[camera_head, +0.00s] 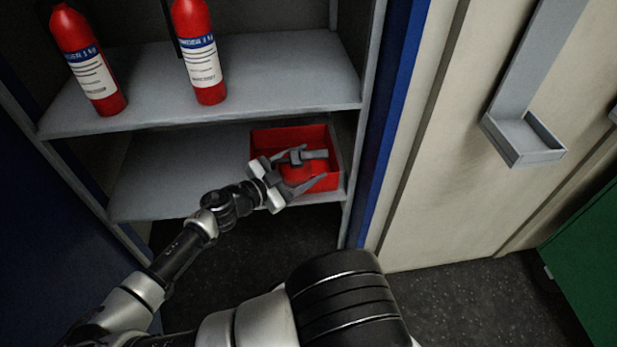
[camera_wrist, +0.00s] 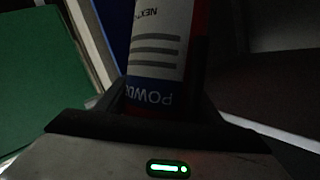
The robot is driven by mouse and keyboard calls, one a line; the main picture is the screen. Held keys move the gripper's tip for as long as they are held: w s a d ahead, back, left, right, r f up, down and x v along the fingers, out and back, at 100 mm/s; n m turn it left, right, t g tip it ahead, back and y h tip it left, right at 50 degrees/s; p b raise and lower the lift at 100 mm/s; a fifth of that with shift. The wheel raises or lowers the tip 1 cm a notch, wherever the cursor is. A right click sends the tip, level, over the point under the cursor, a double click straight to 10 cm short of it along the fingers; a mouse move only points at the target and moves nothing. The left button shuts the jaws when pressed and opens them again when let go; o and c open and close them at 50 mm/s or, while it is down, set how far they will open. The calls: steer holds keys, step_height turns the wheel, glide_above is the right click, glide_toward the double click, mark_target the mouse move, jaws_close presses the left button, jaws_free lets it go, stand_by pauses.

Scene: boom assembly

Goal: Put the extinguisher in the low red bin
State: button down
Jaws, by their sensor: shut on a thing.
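The low red bin (camera_head: 262,141) sits on the lower grey shelf, at its right end. My gripper (camera_head: 308,168) reaches into the bin's opening from the front left. It is shut on an extinguisher (camera_head: 298,172), whose red body shows between the fingers, inside the bin's outline. In the wrist view the held extinguisher (camera_wrist: 155,50) fills the space between the fingers, with its white and blue label facing the camera. The fingers hide much of it in the head view. I cannot tell whether it touches the bin floor.
Two other red extinguishers stand on the upper shelf, one at left (camera_head: 93,75) and one near the middle (camera_head: 204,70). The lower shelf (camera_head: 170,180) is bare left of the bin. The upper shelf (camera_head: 290,80) overhangs the bin. A blue post (camera_head: 392,110) stands to the right.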

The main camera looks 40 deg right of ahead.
steer(key=w+d+f+n+y+b, duration=0.1)
steer(key=w+d+f, duration=0.3)
steer(key=w, duration=0.6)
steer(key=w+d+f+n+g+y+b, duration=0.1)
steer(key=w+d+f, duration=0.3)
steer(key=w+d, duration=0.4)
steer(key=shift+w+d+n+g+y+b, duration=0.35)
steer(key=shift+w+n+b, duration=0.55)
steer(key=shift+w, duration=0.5)
steer(key=shift+f, duration=0.75)
steer(key=c, duration=0.5)
jaws_free()
steer(key=shift+s+f, duration=0.1)
steer(key=shift+f, duration=0.15)
steer(key=shift+r, duration=0.15)
